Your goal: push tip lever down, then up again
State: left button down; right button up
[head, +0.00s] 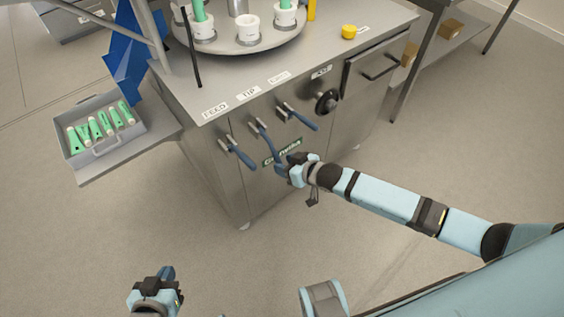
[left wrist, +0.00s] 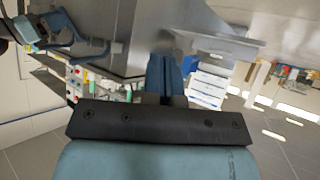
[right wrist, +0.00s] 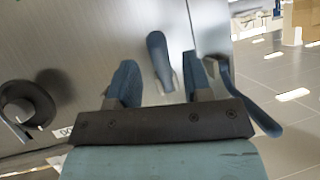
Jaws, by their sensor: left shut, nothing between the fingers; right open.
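The tip lever (head: 264,138) is a blue handle on the cabinet front under the TIP label (head: 247,93), and it points downward in the head view. My right gripper (head: 286,169) is open at its lower end. In the right wrist view the right gripper's fingers (right wrist: 160,85) stand either side of a blue handle (right wrist: 157,50), which looks like the tip lever. I cannot tell whether a finger touches it. My left gripper (head: 164,274) is shut and empty, low at the left of the head view, away from the cabinet; its fingers (left wrist: 164,75) are together in the left wrist view.
The feed lever (head: 240,154) is left of the tip lever; another lever (head: 300,118) and a black knob (head: 327,101) are right. A turntable (head: 240,45) with cups is on top. A grey tray (head: 98,150) of green tubes is left. Floor in front is clear.

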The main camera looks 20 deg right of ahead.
pick_arm(q)
jog(key=shift+r+p, duration=0.3)
jog(key=shift+p, duration=0.4)
pick_arm(e)
jog(key=v, duration=1.1)
jog(key=shift+s+r, duration=0.2)
jog(key=shift+s, duration=0.1)
pick_arm(q)
jog(key=shift+a, duration=0.1)
pick_arm(e)
jog(key=s+a+f+m+h, duration=0.1)
jog(key=s+a+m+h, duration=0.3)
jog(key=s, duration=1)
pick_arm(q)
notch_tip(320, 180, up, 14)
jog(key=s+a+p, duration=0.1)
jog(key=p, duration=1.7)
jog(key=shift+a+r, duration=0.15)
jog(key=shift+r, duration=0.05)
pick_arm(e)
notch_tip(320, 180, up, 15)
jog(key=n, duration=0.2)
jog(key=shift+s+d+f+t, duration=0.2)
jog(key=shift+s+d+t, duration=0.1)
jog(key=shift+s, duration=0.15)
pick_arm(q)
jog(key=shift+r, duration=0.15)
